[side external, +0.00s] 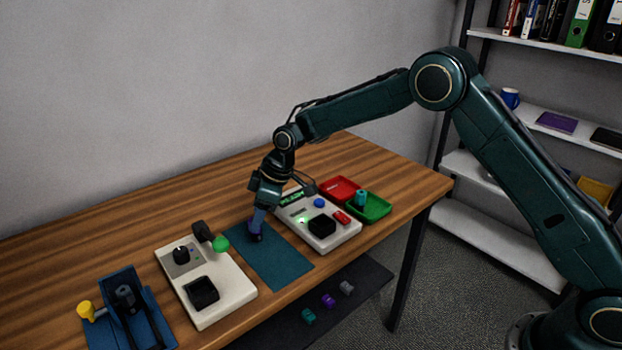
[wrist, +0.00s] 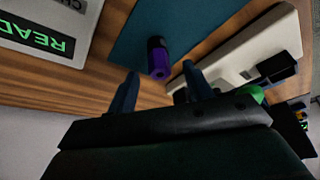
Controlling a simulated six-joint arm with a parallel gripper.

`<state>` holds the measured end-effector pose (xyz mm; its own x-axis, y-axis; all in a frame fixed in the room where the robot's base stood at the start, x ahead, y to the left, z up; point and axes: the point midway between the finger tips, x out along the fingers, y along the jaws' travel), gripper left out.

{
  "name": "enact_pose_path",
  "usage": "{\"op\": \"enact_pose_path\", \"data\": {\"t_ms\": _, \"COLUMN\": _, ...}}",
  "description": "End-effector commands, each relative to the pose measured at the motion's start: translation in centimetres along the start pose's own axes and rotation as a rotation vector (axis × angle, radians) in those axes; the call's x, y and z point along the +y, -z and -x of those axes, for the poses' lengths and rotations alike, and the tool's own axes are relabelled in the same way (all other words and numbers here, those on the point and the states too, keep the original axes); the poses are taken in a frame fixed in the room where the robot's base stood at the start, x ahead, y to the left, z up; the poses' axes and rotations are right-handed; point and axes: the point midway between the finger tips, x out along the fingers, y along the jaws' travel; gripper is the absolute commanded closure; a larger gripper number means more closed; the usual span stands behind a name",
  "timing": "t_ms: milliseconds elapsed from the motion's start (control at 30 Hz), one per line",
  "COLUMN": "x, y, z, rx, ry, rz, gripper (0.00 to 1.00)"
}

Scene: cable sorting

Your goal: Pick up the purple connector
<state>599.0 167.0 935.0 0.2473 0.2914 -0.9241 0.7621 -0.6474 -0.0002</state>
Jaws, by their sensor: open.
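The purple connector (wrist: 158,62) is a short cylinder with a dark band, lying at the edge of the blue mat (wrist: 190,22) in the wrist view. My gripper (wrist: 158,85) is open, with its two fingers apart and the connector showing between and just beyond the tips. In the side view my gripper (side external: 256,232) points down at the mat's back left corner, and the mat (side external: 277,262) lies flat on the table. There the fingers mostly hide the connector. I cannot tell whether they touch it.
A white device with a green screen (side external: 290,198) stands right of the mat, and a white device with a green-knobbed lever (side external: 221,243) stands left. Red (side external: 338,188) and green (side external: 375,207) trays lie beyond. A blue fixture (side external: 128,310) is at far left. Small connectors (side external: 328,300) lie on a lower shelf.

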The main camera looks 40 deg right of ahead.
Motion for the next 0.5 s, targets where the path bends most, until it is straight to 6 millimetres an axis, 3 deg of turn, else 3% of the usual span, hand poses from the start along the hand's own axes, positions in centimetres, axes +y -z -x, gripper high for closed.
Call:
{"op": "enact_pose_path", "data": {"t_ms": 267, "x": 0.0, "y": 0.1, "z": -0.5, "rx": 0.0, "ry": 0.0, "rz": 0.0, "gripper": 0.49}}
{"op": "enact_pose_path", "data": {"t_ms": 500, "x": 0.0, "y": 0.2, "z": -2.9, "rx": -0.001, "ry": 0.001, "rz": 0.0, "gripper": 0.49}}
